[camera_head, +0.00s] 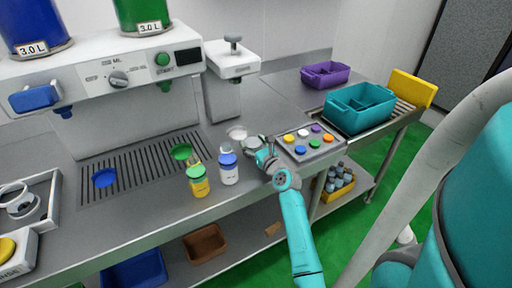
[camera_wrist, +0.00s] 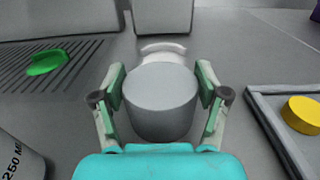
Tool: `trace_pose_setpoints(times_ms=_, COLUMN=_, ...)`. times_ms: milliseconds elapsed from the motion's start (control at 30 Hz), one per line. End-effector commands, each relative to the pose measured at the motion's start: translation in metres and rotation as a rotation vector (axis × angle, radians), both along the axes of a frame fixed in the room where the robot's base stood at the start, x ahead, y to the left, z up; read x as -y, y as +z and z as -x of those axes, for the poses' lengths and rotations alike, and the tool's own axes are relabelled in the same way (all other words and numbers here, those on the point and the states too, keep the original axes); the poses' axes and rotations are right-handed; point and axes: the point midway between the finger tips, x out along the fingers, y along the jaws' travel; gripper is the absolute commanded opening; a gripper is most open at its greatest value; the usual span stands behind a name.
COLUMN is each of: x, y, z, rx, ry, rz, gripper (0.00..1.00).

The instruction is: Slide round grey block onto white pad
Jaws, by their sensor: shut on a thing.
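The round grey block (camera_wrist: 161,101) stands upright between the two fingers of my gripper (camera_wrist: 162,98), and the fingers are shut on its sides. In the head view the grey block (camera_head: 253,143) is on the bench, with my gripper (camera_head: 264,154) at it from the front right. The white pad (camera_head: 237,133) lies flat on the bench just behind and to the left of the block. In the wrist view the white pad (camera_wrist: 163,53) shows straight beyond the block, its near part hidden by the block.
A tray of coloured caps (camera_head: 313,147) stands close at the right. The white capping press (camera_head: 233,75) stands behind the pad. A green disc (camera_head: 181,152) lies on the grate.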

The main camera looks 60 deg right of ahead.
Motion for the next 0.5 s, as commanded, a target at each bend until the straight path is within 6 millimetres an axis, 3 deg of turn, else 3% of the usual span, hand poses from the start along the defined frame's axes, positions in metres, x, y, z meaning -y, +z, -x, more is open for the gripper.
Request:
trace_pose_setpoints(times_ms=200, x=0.0076, y=0.0012, z=-0.0123, rx=0.001, ry=0.001, rz=0.0, gripper=0.29)
trace_pose_setpoints(times_ms=500, x=0.0082, y=0.0014, z=-0.0127, rx=0.002, ry=0.0, rz=0.001, gripper=0.29)
